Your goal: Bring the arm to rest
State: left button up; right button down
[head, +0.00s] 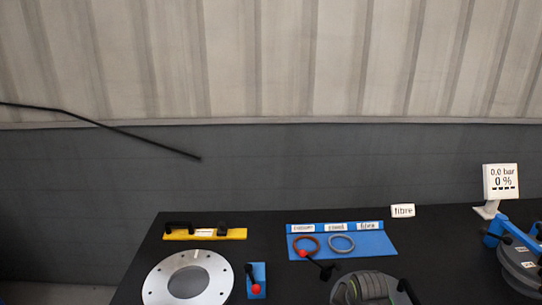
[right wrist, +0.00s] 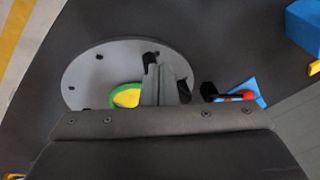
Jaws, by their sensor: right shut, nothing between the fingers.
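My right gripper (right wrist: 166,80) shows in the right wrist view with its fingers together and nothing held. In that view it lies in front of a round grey plate (right wrist: 92,72) with small holes and hides part of it. A green and yellow round thing (right wrist: 126,96) shows beside the fingers, near the plate's middle.
A blue board (head: 378,243) holds a brown and a grey ring.

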jog(key=s+d+f+n, duration=0.1)
jog(key=s+d+f, duration=0.15)
jog(key=s, duration=0.55)
jog(key=s+d+f+n, duration=0.1)
jog(key=s+d, duration=0.3)
jog(key=s, duration=0.3)
jog(key=s+d+r+n+h, duration=0.1)
jog(key=s+d+r+n, duration=0.1)
jog(key=s, duration=0.7)
jog(key=s+d+r+n+h, duration=0.1)
jog(key=s+d+r+n, duration=0.1)
jog(key=s, duration=0.7)
notch_tip(320, 180, down, 26)
jog(key=d+g+b, duration=0.1)
jog(key=b, duration=0.2)
jog(key=s+a+f+g+y+b, duration=0.1)
jog(key=s+f, duration=1.4)
jog(key=f, duration=0.3)
jog(key=shift+s+f+b, duration=0.3)
jog(key=shift+f, duration=0.05)
